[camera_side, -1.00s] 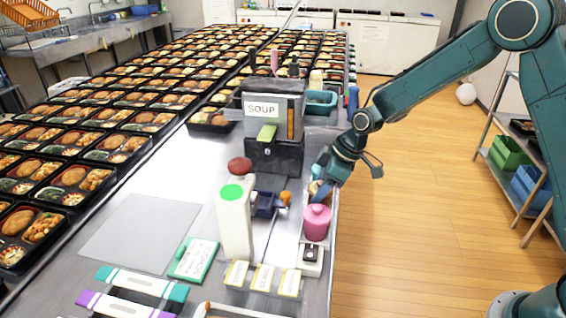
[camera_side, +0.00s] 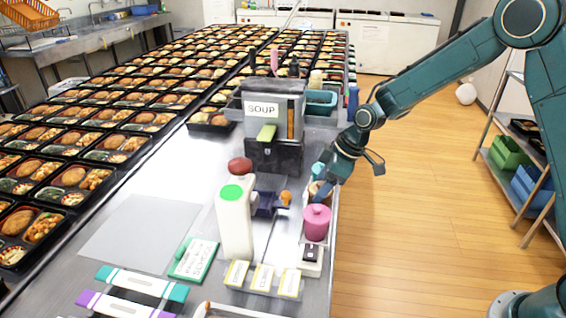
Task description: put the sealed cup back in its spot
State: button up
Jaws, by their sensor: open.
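My gripper (camera_side: 326,182) is open near the right edge of the steel counter, just behind the pink lidded pot (camera_side: 317,224). A small tan, round-topped thing (camera_side: 317,190) stands between them, partly hidden by the gripper fingers. It may be the sealed cup, but it is too small and covered to be sure. I cannot tell whether the fingers touch it. A light teal thing (camera_side: 318,170) shows just behind it. The cup's spot cannot be made out.
A box marked SOUP (camera_side: 272,108) stands behind and left of my gripper. A white bottle with a green dot (camera_side: 234,222) and a red-topped item stand to the left. Filled bento trays (camera_side: 75,180) cover the left side. A grey sheet (camera_side: 140,232) lies flat.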

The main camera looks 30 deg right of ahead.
jog(key=v, duration=1.1)
jog(key=shift+s+r, duration=0.1)
jog(key=shift+r, duration=0.1)
jog(key=s+d+r+m+t+h, duration=0.1)
jog(key=s+r+m, duration=0.1)
jog(key=s+r, duration=0.4)
jog(key=s+d+r+m+h, duration=0.1)
jog(key=s+r+m, duration=0.15)
jog(key=s, duration=0.55)
jog(key=s+d+m+t+h, duration=0.1)
jog(key=s+m, duration=0.3)
jog(key=s, duration=1)
jog(key=shift+d+r, duration=0.4)
jog(key=shift+r, duration=0.05)
